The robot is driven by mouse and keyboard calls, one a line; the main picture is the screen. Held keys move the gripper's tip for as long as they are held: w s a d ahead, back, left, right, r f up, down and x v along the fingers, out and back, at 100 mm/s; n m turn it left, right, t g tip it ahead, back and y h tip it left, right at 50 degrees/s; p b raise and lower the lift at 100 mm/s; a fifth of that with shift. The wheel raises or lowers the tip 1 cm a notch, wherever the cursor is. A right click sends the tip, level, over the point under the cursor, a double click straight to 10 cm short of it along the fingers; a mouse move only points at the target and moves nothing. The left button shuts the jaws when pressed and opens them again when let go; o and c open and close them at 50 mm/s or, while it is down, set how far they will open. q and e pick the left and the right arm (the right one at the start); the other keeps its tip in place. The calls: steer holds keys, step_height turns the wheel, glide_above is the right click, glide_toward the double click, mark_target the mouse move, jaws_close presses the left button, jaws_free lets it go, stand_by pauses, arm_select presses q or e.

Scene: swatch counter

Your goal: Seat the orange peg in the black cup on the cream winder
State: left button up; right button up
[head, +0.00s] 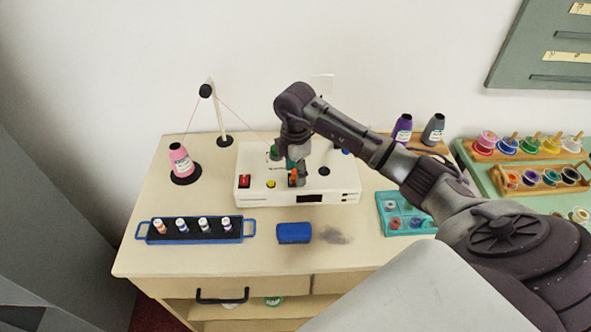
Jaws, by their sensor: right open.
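The cream winder (330,190) is a low box on the counter, with a red switch, a yellow button and a dark display. The orange peg (294,174) is a small orange patch at the winder's top, close to the front edge. Dark material shows around its foot; I cannot tell whether that is the black cup or a fingertip, nor how deep the peg sits. My right gripper (296,175) points down over the winder, open, with its fingers at the peg and partly hiding it. My left gripper is not in view.
A blue block (294,233) lies in front of the winder beside a grey smudge. A blue-handled tray (240,240) of small spools stands front left. A pink cone (180,160) and thread stand (221,120) are back left. A teal case (390,226) is right.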

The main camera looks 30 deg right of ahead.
step_height(320, 180, up, 12)
stand_by(0.6)
stand_by(0.4)
